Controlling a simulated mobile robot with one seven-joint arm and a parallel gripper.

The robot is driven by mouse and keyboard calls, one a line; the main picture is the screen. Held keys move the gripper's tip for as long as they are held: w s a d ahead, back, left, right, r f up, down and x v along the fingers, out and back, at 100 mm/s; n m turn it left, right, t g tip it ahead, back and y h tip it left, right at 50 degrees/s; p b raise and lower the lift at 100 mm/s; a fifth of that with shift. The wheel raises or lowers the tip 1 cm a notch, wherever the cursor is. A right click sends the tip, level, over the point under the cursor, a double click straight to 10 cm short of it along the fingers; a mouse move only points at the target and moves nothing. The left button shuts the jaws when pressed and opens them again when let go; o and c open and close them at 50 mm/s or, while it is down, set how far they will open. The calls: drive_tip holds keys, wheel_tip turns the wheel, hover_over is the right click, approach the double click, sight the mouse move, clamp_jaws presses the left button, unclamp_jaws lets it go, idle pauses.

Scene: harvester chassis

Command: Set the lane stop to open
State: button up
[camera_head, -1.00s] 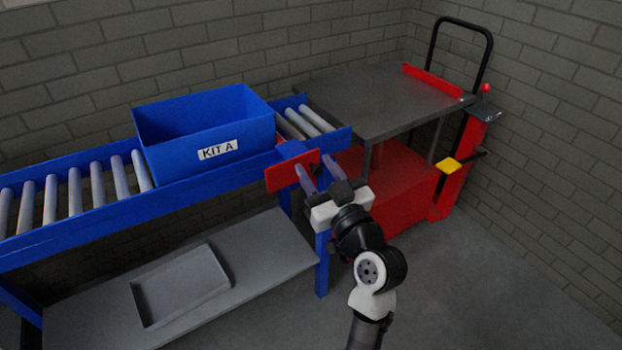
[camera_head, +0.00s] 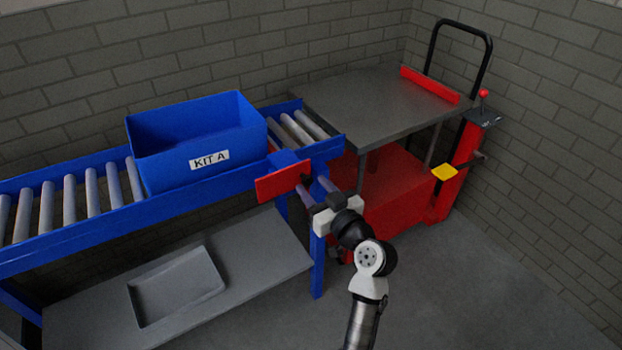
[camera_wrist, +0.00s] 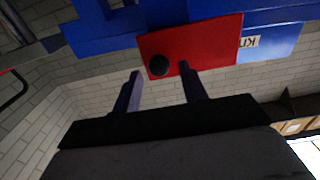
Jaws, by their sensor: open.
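The lane stop is a red plate (camera_head: 283,182) with a black round knob at its right end, on the front of the blue conveyor near its right end. In the wrist view the red plate (camera_wrist: 208,43) fills the upper middle, with the black knob (camera_wrist: 159,65) on its lower left part. My gripper (camera_head: 312,184) is open in front of the plate's right end. In the wrist view its two fingers (camera_wrist: 160,72) show on either side of the knob, which appears between their tips. I cannot tell how far the tips are from it.
A blue bin labelled KIT A (camera_head: 205,175) sits on the conveyor's rollers, left of the stop. A grey-topped red cart (camera_head: 375,105) stands against the conveyor's right end. A grey shelf with a shallow tray (camera_head: 178,287) lies below. Floor at lower right is clear.

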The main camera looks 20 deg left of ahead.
drive_tip(key=shift+x, duration=1.05)
clamp_jaws()
